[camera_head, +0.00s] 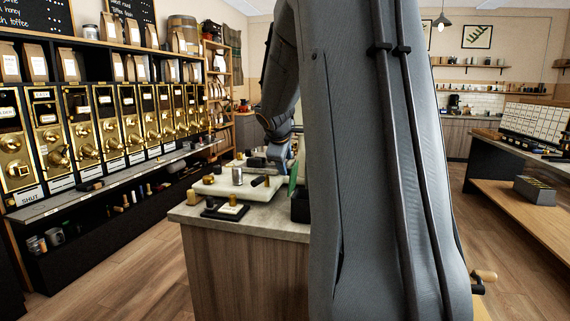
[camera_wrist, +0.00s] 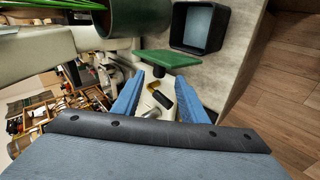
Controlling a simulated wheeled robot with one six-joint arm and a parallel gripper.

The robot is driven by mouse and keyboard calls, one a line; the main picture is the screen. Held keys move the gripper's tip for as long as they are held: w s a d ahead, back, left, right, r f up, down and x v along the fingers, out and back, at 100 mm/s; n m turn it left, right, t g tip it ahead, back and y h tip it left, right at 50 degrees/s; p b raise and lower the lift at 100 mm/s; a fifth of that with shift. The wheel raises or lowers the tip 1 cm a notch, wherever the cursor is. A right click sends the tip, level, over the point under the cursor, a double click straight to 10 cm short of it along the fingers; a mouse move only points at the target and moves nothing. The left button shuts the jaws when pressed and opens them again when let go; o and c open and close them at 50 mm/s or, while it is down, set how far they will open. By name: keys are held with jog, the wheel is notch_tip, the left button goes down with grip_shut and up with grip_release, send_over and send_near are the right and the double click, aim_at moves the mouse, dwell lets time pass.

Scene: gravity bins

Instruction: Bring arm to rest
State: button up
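My arm fills the centre of the head view and hides much of the counter behind it. In the wrist view my gripper (camera_wrist: 159,80) has its two blue fingers spread apart, with nothing clearly held between them. In the head view part of the gripper end (camera_head: 284,150) shows low over the counter (camera_head: 270,228), left of my arm; its fingertips are not clear there. A black and gold piece (camera_wrist: 162,98) and a pale metallic piece lie beyond the fingers in the wrist view. A green flat-topped item (camera_wrist: 167,59) is just past the fingertips.
A black open bin (camera_wrist: 200,27) stands past the green item, near the counter edge. A pale board (camera_head: 215,187) on the counter carries small jars and tools. Brass-fronted gravity bins (camera_head: 85,150) line the left wall. Wooden floor (camera_head: 140,270) is free between them and the counter.

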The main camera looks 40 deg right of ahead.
dwell(0.3)
jog(key=s+a+f+m+g+y, duration=0.1)
jog(key=s+a+f+y, duration=0.1)
jog(key=s+a+f, duration=0.6)
jog(key=s+a+f+m+g+y, duration=0.1)
jog(key=s+a+f+m, duration=0.15)
jog(key=a, duration=0.85)
jog(key=s+a+f+m+g+y, duration=0.1)
jog(key=s+a+f+g+y, duration=0.1)
jog(key=s+a+f, duration=0.6)
jog(key=s+a+f+m+g+y, duration=0.1)
jog(key=s+a+f+m, duration=0.1)
jog(key=s+a, duration=0.7)
jog(key=shift+s+a+f+g+y, duration=0.2)
jog(key=shift+a+f+g+y, duration=0.1)
jog(key=shift+a+f+g, duration=0.25)
jog(key=shift+r, duration=0.1)
